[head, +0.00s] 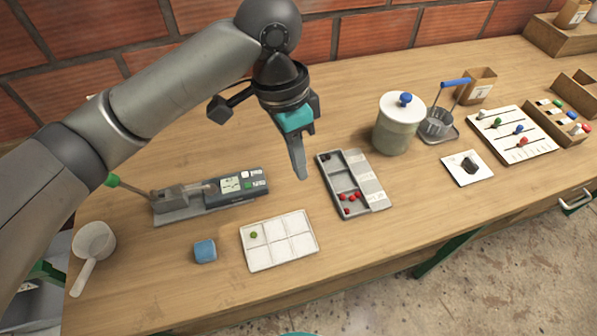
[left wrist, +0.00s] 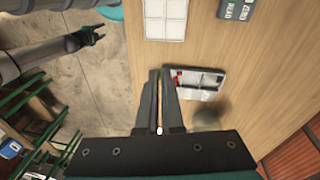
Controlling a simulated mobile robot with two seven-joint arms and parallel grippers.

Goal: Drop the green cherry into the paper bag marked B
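The small green cherry (head: 253,235) lies in the back left compartment of the white divided tray (head: 283,262). A brown paper bag (head: 480,87) stands behind the scoop stand, and another (head: 573,13) stands on a wooden box at the far right. Their marks are too small to read. My left gripper (head: 302,176) hangs over the table, behind the white tray and left of the dark tray, apart from the cherry. In the left wrist view its fingers (left wrist: 160,74) are close together with nothing clearly held. My right gripper (left wrist: 100,31) shows there with its fingers apart.
A dark tray (head: 335,178) holds several red cherries. A lidded jar (head: 399,125), a scoop stand (head: 439,128) and a slider board (head: 512,135) stand right. A scale-like device (head: 208,197), a blue block (head: 205,251) and a white scoop (head: 93,243) stand left. The front middle is clear.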

